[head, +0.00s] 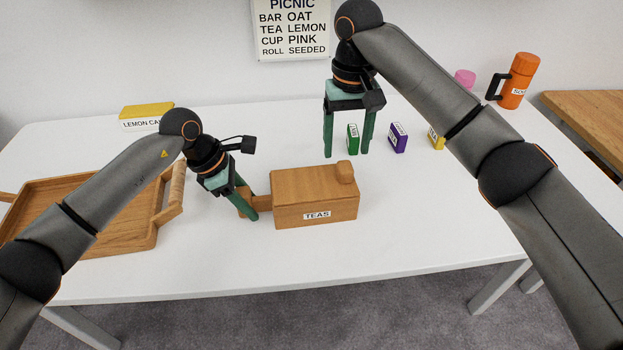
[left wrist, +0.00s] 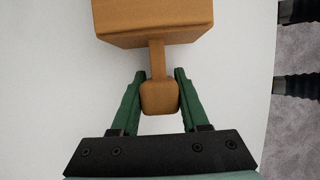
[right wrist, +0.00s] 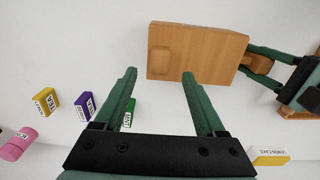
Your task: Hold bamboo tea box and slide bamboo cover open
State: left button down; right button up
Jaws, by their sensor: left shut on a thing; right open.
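The bamboo tea box (head: 316,212), labelled TEAS, stands on the white table with its flat bamboo cover (head: 312,183) on top. A raised knob (head: 345,171) sits at the cover's right end. The cover appears closed. My left gripper (head: 249,207) is shut on the handle (left wrist: 160,97) that sticks out from the box's left side. My right gripper (head: 348,150) is open and empty, pointing down behind the box. In the right wrist view its fingers (right wrist: 158,85) are apart, with one fingertip near the box edge, and the knob (right wrist: 159,60) shows beyond them.
A wooden tray (head: 88,205) lies at left. A lemon cake box (head: 147,115) is at back left. Green (head: 352,138), purple (head: 398,137) and yellow (head: 436,138) packets stand behind right. A pink item (head: 465,78) and orange flask (head: 517,82) stand farther right. The front table is clear.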

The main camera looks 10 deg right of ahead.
aim_at(346, 164)
jog(key=shift+f, duration=2.9)
grip_shut()
